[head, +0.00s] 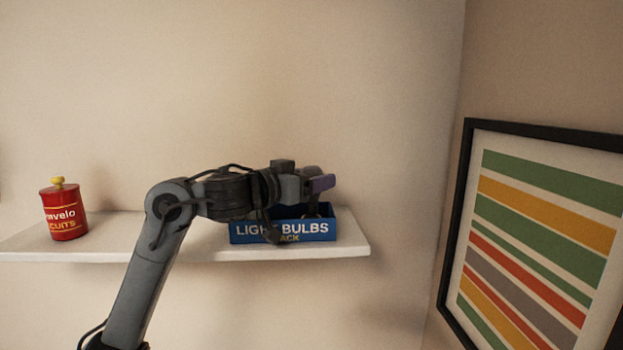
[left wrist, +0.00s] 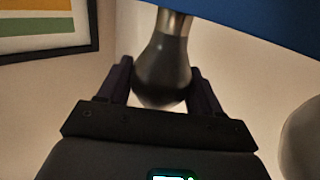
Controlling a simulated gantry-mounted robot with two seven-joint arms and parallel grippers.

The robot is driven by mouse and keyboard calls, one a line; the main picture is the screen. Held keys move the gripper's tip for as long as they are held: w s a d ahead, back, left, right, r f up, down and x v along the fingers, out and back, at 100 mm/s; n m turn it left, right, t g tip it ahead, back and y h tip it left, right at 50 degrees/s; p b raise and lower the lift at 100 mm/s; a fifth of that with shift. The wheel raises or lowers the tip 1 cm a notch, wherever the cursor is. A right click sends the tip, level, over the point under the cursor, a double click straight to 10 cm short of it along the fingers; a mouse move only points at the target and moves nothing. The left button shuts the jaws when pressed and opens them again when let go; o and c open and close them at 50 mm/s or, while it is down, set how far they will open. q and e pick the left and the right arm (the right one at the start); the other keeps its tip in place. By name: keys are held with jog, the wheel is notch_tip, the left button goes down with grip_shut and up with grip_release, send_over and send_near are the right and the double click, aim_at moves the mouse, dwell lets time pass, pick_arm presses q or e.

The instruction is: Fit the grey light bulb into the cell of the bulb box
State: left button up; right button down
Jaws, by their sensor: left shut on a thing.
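The blue bulb box (head: 300,237) stands on the white shelf, its lettered side facing me. The bulb's metal base points to the top of that picture, beside the blue box (left wrist: 265,22). My arm and gripper partly hide the box's inside in the head view, so the cell is not clear. My right gripper is not in view.
A red biscuit tin (head: 64,213) with a yellow knob stands at the left of the shelf (head: 120,240). Free shelf lies between tin and box. A framed striped picture (head: 535,230) hangs at the right. A pale rounded shape (left wrist: 302,140), unclear, shows at the wrist view's right edge.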

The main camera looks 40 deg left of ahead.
pick_arm(q)
jog(key=shift+f+b, duration=1)
jog(key=shift+f, duration=0.5)
jog(key=shift+r, duration=0.1)
jog(key=shift+r+p, duration=0.75)
jog(key=shift+p, duration=0.2)
jog(key=shift+r+p, duration=0.85)
jog(key=shift+p, duration=0.05)
jog(key=shift+p, duration=0.6)
dwell(0.7)
jog(key=shift+f+b, duration=0.7)
jog(key=shift+f, duration=0.3)
jog(key=shift+f+b, duration=0.45)
jog(key=shift+f, duration=0.3)
jog(key=o, duration=0.9)
